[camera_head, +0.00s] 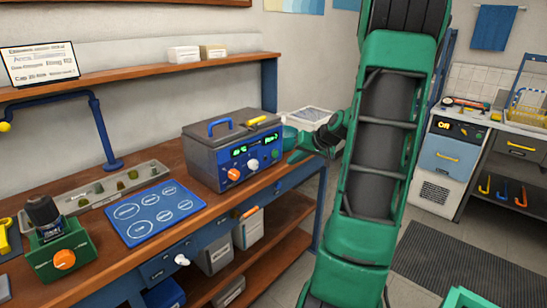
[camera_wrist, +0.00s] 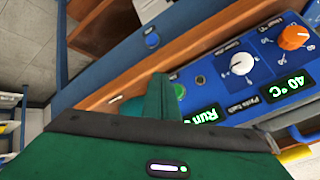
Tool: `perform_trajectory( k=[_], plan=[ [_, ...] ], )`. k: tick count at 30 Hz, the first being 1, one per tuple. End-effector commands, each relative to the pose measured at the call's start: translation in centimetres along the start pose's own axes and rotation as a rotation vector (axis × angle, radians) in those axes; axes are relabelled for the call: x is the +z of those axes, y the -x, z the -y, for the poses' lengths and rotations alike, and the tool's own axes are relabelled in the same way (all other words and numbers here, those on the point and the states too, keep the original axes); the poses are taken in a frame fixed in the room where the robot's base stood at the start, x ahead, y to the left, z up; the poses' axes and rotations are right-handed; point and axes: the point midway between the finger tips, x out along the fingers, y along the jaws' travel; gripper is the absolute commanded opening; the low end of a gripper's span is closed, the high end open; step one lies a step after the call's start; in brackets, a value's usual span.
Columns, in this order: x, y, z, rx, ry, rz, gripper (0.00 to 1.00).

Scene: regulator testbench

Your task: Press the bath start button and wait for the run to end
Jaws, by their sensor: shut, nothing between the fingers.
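The bath (camera_head: 213,163) is a grey box with a blue front panel and blue handle on the wooden bench. The wrist view shows its panel (camera_wrist: 222,82) rotated, with an orange knob (camera_wrist: 293,37), a white knob (camera_wrist: 242,64), a lit 40 °C display (camera_wrist: 289,88) and a second lit display (camera_wrist: 201,115) starting with "Run", partly covered. A small green button (camera_wrist: 180,89) shows right beside my fingertips. My gripper (camera_wrist: 161,82) is shut and empty, pointing at the panel's end. Whether it touches the button cannot be told. The gripper also shows in the head view (camera_head: 297,157), at the bath's right side.
A blue mat (camera_head: 154,228) with white outlines, a grey tray (camera_head: 95,187) and a green device with an orange knob (camera_head: 60,250) lie left of the bath. A shelf (camera_head: 140,75) runs above. Containers (camera_head: 247,228) stand below the bench.

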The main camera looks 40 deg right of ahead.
Motion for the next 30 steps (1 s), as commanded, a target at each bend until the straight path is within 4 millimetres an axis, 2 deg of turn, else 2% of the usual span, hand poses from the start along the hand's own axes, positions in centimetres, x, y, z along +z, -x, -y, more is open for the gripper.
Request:
perform_trajectory(
  k=[6,12,30],
  plan=[
    [-1.3,-1.8,1.4,-0.002,0.003,0.001,0.0],
    [-1.9,-2.6,2.0,-0.001,0.001,0.0,0.0],
    [-2.0,-2.7,2.1,-0.001,0.001,-0.001,0.0]
  ],
)
